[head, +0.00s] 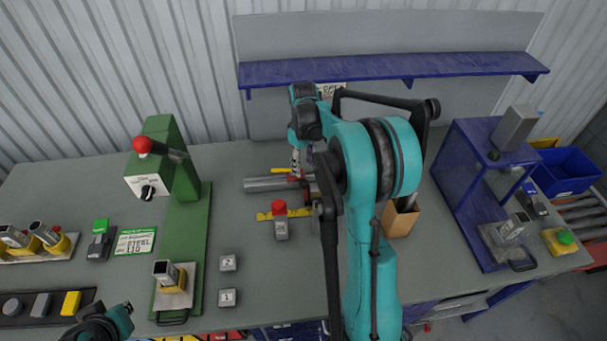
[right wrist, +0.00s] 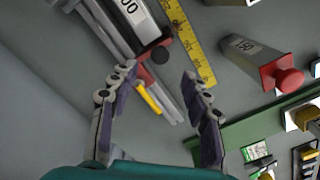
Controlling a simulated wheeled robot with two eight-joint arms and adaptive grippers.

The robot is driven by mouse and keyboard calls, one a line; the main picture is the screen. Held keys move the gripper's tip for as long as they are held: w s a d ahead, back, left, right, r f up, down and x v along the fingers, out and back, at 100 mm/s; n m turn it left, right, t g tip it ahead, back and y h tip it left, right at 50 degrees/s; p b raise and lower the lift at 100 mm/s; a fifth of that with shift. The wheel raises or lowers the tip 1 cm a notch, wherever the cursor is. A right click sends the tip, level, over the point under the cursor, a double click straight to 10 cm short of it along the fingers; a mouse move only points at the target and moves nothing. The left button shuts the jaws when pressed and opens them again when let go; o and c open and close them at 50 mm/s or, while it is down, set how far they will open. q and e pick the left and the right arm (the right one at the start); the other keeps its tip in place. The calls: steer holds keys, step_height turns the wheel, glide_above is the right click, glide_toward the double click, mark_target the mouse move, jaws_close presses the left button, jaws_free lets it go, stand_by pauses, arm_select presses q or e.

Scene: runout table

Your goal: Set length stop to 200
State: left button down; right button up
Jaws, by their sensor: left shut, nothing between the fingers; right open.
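A grey stop block with a red knob (head: 280,222), marked 150, stands by a yellow ruler strip (head: 264,216) in the middle of the table. In the right wrist view the same block (right wrist: 250,58) lies right of the ruler (right wrist: 188,42). A white label ending in "00" (right wrist: 132,10) is at the top of that view, its first digit cut off. My right gripper (right wrist: 158,75) is open and empty, over the grey bars (head: 265,184) and a yellow rod (right wrist: 149,98). In the head view my right arm hides part of this area. My left gripper (head: 122,312) is shut and empty at the lower left.
A green machine with a red knob (head: 143,146) stands at left. Two small blocks marked 1 (head: 227,298) and 2 (head: 228,262) sit beside it. A brown box (head: 400,220) and a blue frame (head: 462,205) stand at right. A blue shelf (head: 390,68) overhangs the back.

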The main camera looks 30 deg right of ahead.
steer(key=shift+r, duration=2.15)
steer(key=s+a+t+b, duration=0.1)
steer(key=s+a+b, duration=0.1)
steer(key=s+a, duration=0.1)
steer(key=s+a+m+t+b, duration=0.1)
steer(key=s+a, duration=0.2)
steer(key=a, duration=0.2)
steer(key=s+a+t+b, duration=0.1)
steer(key=s+a+b, duration=0.1)
steer(key=s+a, duration=0.1)
steer(key=shift+s+a+r+m+t+h+b, duration=0.1)
steer(key=shift+a+r+m+t+h+b, duration=0.1)
steer(key=shift+a, duration=0.2)
steer(key=shift+s+a+r+m+t+h+b, duration=0.1)
steer(key=shift+a+m+b, duration=0.1)
steer(key=shift+a, duration=0.15)
steer(key=s+a+f+m+t+b, duration=0.2)
steer(key=s+a+f+t+b, duration=0.1)
steer(key=s+a+f, duration=0.4)
steer(key=s+b, duration=0.1)
steer(key=s, duration=0.2)
steer(key=shift+a+f+t, duration=0.15)
steer(key=shift+a+t, duration=0.15)
